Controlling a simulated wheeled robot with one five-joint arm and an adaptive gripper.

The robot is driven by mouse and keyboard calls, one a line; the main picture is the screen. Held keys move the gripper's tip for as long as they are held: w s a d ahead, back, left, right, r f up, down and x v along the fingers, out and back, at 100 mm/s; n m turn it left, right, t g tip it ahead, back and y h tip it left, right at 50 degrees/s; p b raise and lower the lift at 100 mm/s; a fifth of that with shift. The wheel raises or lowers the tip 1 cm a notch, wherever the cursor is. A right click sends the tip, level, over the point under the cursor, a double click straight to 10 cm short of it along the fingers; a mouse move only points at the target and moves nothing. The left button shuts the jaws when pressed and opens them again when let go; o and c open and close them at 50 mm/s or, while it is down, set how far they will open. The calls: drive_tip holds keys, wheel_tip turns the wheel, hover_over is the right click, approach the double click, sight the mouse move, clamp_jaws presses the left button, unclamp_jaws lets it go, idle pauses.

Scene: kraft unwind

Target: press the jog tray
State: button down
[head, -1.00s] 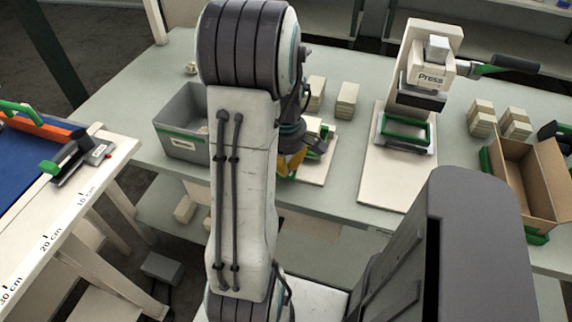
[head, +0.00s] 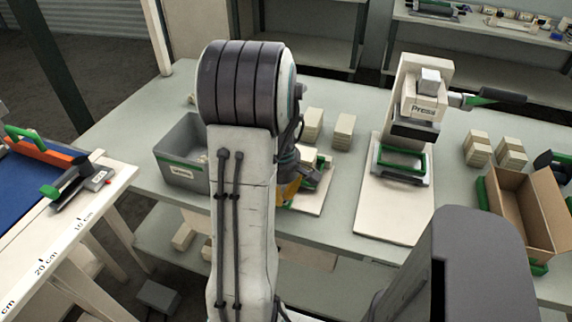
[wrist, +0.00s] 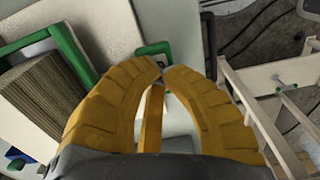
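The jog tray appears to be the green-edged tray (head: 322,172) on a pale board on the table, partly hidden behind my arm. In the wrist view a green-framed tray edge (wrist: 70,50) shows at the left, with a stack of brown sheets (wrist: 42,92) inside it. My gripper (wrist: 162,68) has yellow fingers whose tips come together with nothing seen between them. It lies to the right of the stack in that view. In the head view the yellow fingers (head: 289,192) show low beside the tray's left side. Whether they touch the tray cannot be told.
A grey labelled bin (head: 180,152) stands left of my arm. The press (head: 418,100) stands to the right on a pale board. Several block stacks (head: 343,130) and an open cardboard box (head: 530,205) are on the table. A blue-topped measuring bench (head: 30,185) is at the left.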

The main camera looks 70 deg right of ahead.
wheel_tip(320, 180, up, 11)
drive_tip(key=a, duration=0.1)
drive_tip(key=shift+r+p, duration=0.2)
drive_tip(key=shift+p, duration=0.1)
idle(0.8)
